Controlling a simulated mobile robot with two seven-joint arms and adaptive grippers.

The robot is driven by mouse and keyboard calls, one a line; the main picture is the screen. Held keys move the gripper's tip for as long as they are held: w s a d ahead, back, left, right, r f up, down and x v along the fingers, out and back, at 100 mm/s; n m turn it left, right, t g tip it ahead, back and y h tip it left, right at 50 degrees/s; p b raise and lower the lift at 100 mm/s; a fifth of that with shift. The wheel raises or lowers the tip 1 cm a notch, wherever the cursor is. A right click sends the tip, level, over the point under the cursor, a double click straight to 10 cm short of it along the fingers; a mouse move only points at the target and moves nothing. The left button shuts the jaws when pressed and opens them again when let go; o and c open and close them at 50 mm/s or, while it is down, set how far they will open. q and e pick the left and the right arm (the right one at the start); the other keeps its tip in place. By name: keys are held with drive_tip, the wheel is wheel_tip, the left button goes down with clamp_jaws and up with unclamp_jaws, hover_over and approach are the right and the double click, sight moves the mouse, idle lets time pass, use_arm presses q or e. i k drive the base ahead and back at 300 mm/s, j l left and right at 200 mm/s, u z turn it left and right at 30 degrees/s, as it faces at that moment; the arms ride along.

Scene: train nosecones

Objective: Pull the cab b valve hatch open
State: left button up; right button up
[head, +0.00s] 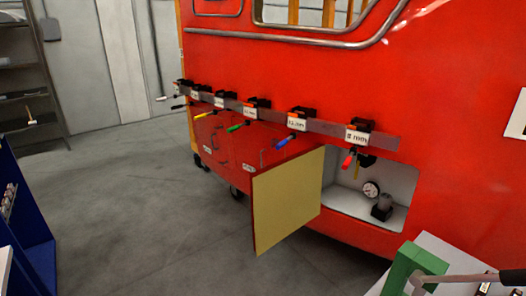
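A hatch door (288,199) on the red train nosecone (420,95) stands swung wide open. Its pale yellow inner face shows, and its red edge is at the left. To its right is the open recess (398,190), light grey inside, with a round gauge (371,189) and a dark valve-like fitting (382,208). I cannot read any mark that tells which cab this hatch belongs to. Neither of my grippers is in view, and nothing is seen touching the door.
A rail (320,127) with several labelled, coloured-handle tools runs across the nosecone above the hatch. A white surface with a green block (403,268) and a grey rod is at the bottom right. A blue cabinet (30,235) stands at left. The grey floor (150,220) between is clear.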

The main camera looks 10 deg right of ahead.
sight(253, 150)
drive_tip(key=i+z, duration=0.15)
drive_tip(key=i, duration=0.35)
drive_tip(key=i+j+z, duration=0.15)
drive_tip(key=i, duration=0.35)
drive_tip(key=i+j+z, duration=0.15)
drive_tip(key=i, duration=0.35)
